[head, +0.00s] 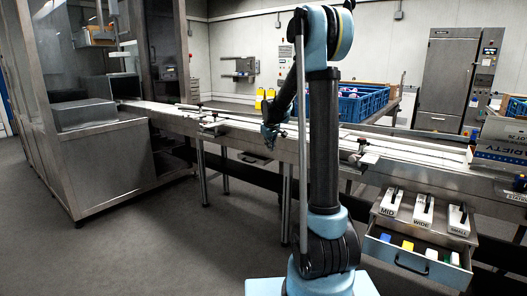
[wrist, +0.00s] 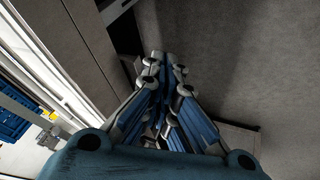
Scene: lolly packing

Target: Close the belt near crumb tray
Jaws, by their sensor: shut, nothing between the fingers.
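The conveyor belt (head: 250,126) runs from the metal-and-glass machine at the left across to the right. My gripper (head: 270,136) hangs at the front side of the belt, left of my upright arm. In the wrist view my gripper (wrist: 168,62) points over grey floor, with its fingers shut and empty. The belt's side and pale top edge (wrist: 62,75) lie to its left there.
An open drawer (head: 420,262) with coloured blocks juts out at the lower right, below tools labelled MID, WIDE and SMALL. Blue crates (head: 362,106) stand behind the belt. The floor (head: 150,245) at front left is clear.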

